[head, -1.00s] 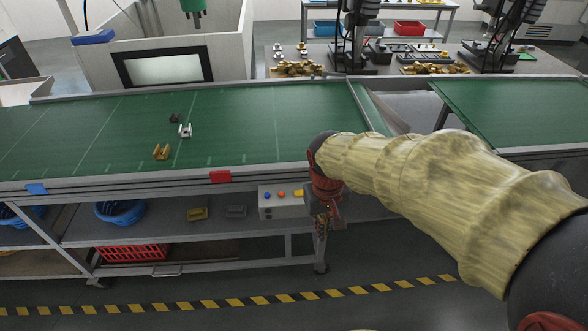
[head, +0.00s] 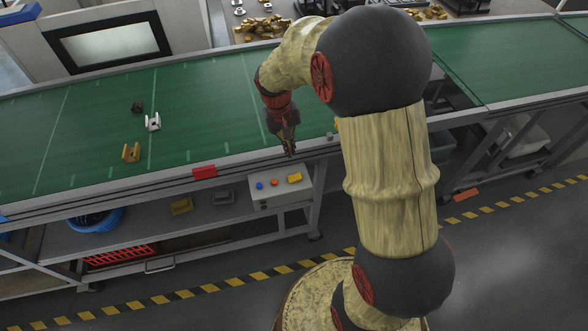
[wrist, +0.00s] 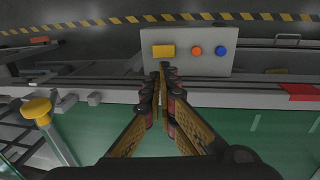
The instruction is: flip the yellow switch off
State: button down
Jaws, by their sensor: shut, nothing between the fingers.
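The yellow switch (head: 294,177) is a rectangular rocker on the top face of a grey control box (head: 285,193), mounted at the front side of the conveyor. An orange button and a blue button sit beside it. In the wrist view the yellow switch (wrist: 164,51) lies just beyond my fingertips. My gripper (head: 291,152) is shut and empty, pointing down at the conveyor's front edge, behind and above the box. It also shows in the wrist view (wrist: 163,72), apart from the switch as far as I can tell. Which way the rocker is tipped is unclear.
The green conveyor belt (head: 90,130) carries a brass part (head: 131,153), a white part (head: 153,122) and a dark part (head: 137,107). A lower shelf holds bins. Floor in front is clear.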

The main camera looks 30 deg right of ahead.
aim_at(297, 176)
jog(key=shift+f, duration=0.1)
jog(key=f, duration=0.4)
jog(key=d+f+b, duration=0.1)
jog(key=f, duration=0.4)
jog(key=f+b, duration=0.1)
jog(key=f, duration=0.3)
jog(key=shift+s+d+f, duration=0.25)
jog(key=shift+d+f, duration=0.05)
jog(key=shift+d, duration=0.1)
